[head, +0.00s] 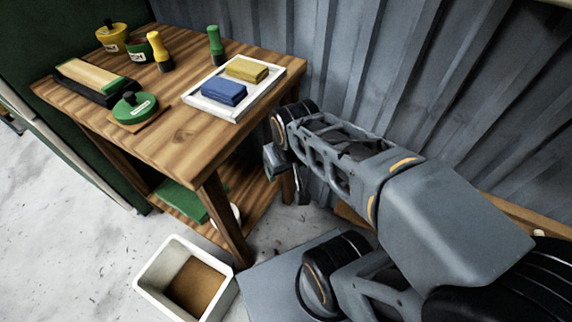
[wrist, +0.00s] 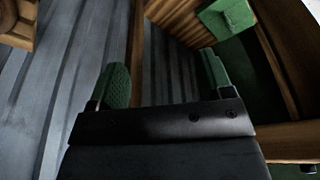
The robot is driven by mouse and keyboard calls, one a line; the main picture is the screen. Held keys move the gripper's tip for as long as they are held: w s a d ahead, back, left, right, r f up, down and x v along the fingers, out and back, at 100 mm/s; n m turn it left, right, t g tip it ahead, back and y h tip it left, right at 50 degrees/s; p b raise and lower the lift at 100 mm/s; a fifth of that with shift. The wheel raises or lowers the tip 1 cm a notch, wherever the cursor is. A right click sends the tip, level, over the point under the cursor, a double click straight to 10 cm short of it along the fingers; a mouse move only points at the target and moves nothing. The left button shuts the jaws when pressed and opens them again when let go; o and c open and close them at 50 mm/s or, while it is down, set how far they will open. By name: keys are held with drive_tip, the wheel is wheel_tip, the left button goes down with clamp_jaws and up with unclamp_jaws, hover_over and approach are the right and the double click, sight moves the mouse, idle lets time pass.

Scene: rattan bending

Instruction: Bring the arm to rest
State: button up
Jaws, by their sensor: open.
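My gripper (wrist: 160,82) shows in the wrist view with its two green-padded fingers spread apart and nothing between them. In the head view my arm is folded at the right, and its end hangs beside the right side of the wooden table (head: 185,137), below the tabletop. The fingers are mostly hidden there behind my wrist. The gripper is apart from the things on the tabletop.
A white bin (head: 158,262) stands on the floor. A corrugated wall (head: 420,70) is close behind my arm.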

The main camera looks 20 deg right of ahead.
drive_tip(key=a+r+y+p, duration=0.1)
drive_tip(key=a+r+p, duration=0.1)
drive_tip(key=r+p, duration=0.5)
drive_tip(key=a+r+p, duration=0.3)
drive_tip(key=r+p, duration=0.5)
drive_tip(key=d+r+h+p, duration=0.1)
drive_tip(key=d+r+p, duration=0.3)
drive_tip(key=r+p, duration=0.4)
drive_tip(key=shift+s+d+r+t, duration=0.15)
drive_tip(key=shift+d+r+t, duration=0.2)
drive_tip(key=shift+r, duration=0.4)
drive_tip(key=shift+a, duration=0.1)
